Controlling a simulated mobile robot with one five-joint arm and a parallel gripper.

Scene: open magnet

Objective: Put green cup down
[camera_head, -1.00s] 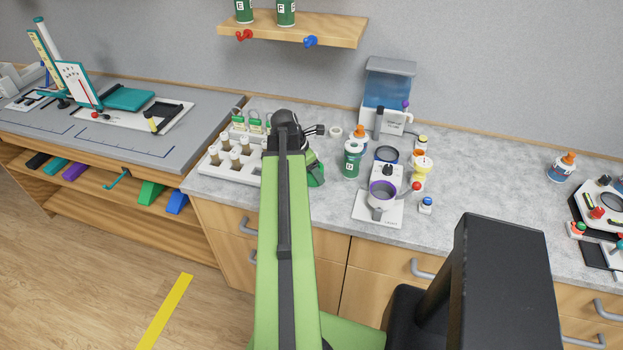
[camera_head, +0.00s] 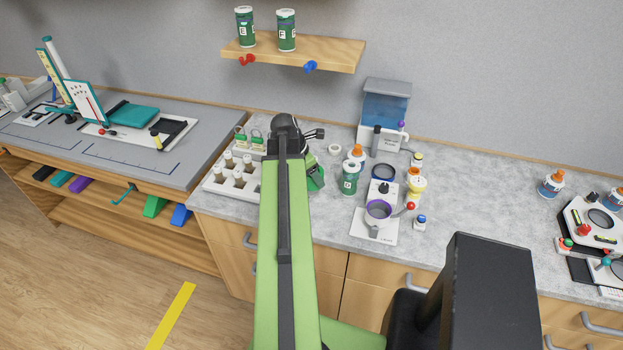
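My arm reaches forward over the grey worktop, and its wrist hides much of what lies behind it. My gripper (camera_head: 312,155) shows only in part to the right of the wrist; its fingertips are not clear. A darker green piece (camera_head: 316,179) shows at the gripper, low on its right side. It may be the green cup, but I cannot tell, nor whether the gripper is shut on it. A green can marked B (camera_head: 349,178) stands upright on the worktop, just right of the gripper and apart from it.
A white rack of vials (camera_head: 238,175) is left of my wrist. A white device with a purple-rimmed cup (camera_head: 379,211), a blue-tanked machine (camera_head: 385,112) and small bottles stand to the right. Bare worktop (camera_head: 480,190) lies farther right. A shelf (camera_head: 335,55) holds two green cans above.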

